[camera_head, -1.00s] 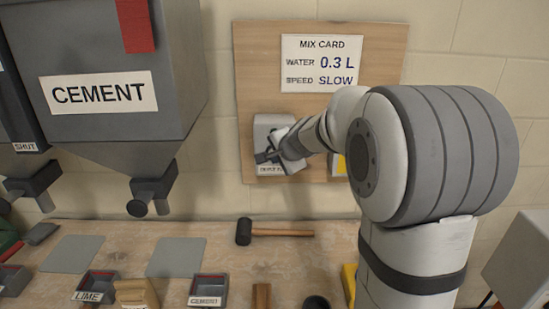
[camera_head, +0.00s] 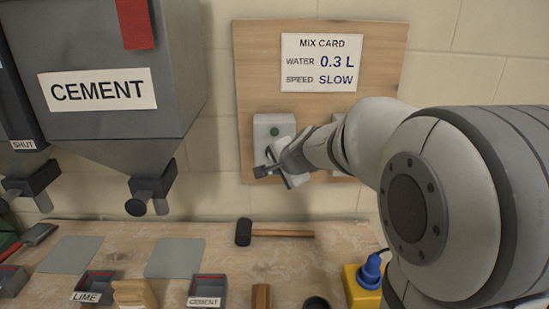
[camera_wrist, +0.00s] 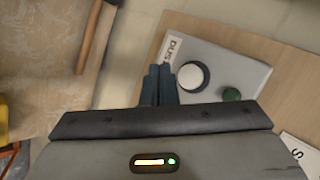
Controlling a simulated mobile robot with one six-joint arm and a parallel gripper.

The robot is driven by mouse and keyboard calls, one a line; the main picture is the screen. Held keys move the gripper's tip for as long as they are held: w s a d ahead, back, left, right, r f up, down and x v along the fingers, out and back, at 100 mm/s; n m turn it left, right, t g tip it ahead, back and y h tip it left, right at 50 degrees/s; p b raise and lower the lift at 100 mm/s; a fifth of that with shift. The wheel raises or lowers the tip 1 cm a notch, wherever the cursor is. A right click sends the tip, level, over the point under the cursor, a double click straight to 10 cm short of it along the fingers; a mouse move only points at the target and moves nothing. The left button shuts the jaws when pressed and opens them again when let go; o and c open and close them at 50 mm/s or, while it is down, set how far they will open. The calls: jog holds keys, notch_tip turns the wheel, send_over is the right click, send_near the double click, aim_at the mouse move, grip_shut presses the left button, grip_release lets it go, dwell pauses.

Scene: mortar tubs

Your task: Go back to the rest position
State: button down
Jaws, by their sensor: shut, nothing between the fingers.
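My gripper (camera_head: 262,171) is in front of the grey switch box (camera_head: 262,125) on the wooden wall board. In the wrist view the closed fingers of my gripper (camera_wrist: 158,72) point toward the box's left part, with nothing between them. That box (camera_wrist: 218,62) shows a white round button (camera_wrist: 190,76), a green round one (camera_wrist: 231,94) and a label partly reading "DUS". Whether the fingers touch the box cannot be told. My arm covers much of the right side in the head view.
The mix card (camera_head: 321,63) hangs above. The cement hopper (camera_head: 110,65) stands at left. On the bench lie a mallet (camera_head: 275,233), grey mats (camera_head: 175,257), small labelled trays (camera_head: 207,289) and a yellow box (camera_head: 360,287) with a blue plug (camera_head: 371,270).

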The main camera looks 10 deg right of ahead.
jog(key=shift+s, duration=0.15)
jog(key=s+f+n+g, duration=0.2)
jog(key=s+n, duration=0.2)
jog(key=s, duration=0.5)
jog(key=s+f+n+g+h, duration=0.1)
jog(key=s+n, duration=0.3)
jog(key=s, duration=0.5)
jog(key=s+f+n+g+h, duration=0.1)
jog(key=s+f+n+g, duration=0.2)
jog(key=s, duration=0.7)
jog(key=shift+n+g, duration=0.3)
jog(key=shift+n, duration=0.8)
jog(key=shift+f, duration=0.1)
